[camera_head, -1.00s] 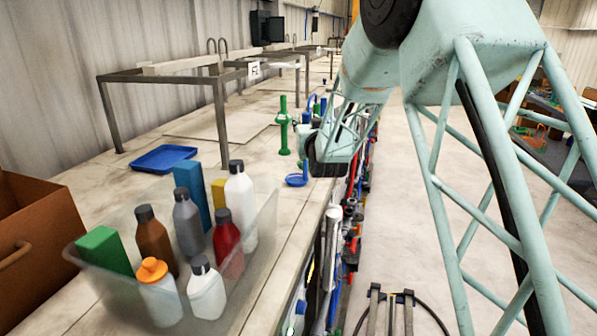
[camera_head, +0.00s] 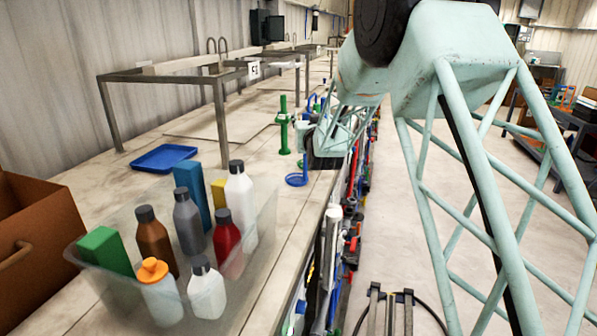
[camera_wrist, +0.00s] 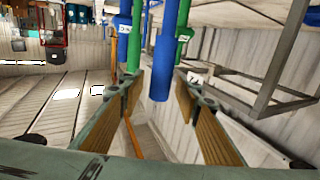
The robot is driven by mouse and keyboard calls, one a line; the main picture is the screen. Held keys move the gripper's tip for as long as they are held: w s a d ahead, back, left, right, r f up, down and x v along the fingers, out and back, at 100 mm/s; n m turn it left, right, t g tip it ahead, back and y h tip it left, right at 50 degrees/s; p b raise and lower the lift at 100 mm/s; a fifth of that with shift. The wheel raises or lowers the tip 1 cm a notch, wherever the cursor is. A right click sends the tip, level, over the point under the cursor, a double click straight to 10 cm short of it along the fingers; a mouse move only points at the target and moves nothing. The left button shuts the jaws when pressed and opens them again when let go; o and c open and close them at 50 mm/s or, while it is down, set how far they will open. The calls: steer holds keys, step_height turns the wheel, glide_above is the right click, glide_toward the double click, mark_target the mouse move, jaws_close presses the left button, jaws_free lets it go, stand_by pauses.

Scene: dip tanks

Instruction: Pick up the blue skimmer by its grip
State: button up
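The blue skimmer (camera_head: 297,180) stands near the front edge of the bench in the head view, its round blue pan low and its grip rising beside my wrist. In the wrist view a blue upright bar (camera_wrist: 163,60), apparently the skimmer's grip, shows in the gap between my fingers. My gripper (camera_wrist: 155,80) is open, with one finger on each side of that bar. I see no clear contact. In the head view my gripper is mostly hidden behind my arm.
A green stand (camera_head: 283,130) is just left of the skimmer. A blue tray (camera_head: 164,158) and a clear bin (camera_head: 262,225) of bottles and boxes are on the bench. A metal frame (camera_head: 222,120) stands behind. Several tools hang along the bench front.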

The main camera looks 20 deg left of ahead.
steer(key=shift+c, duration=0.4)
jaws_close()
steer(key=shift+r, duration=0.15)
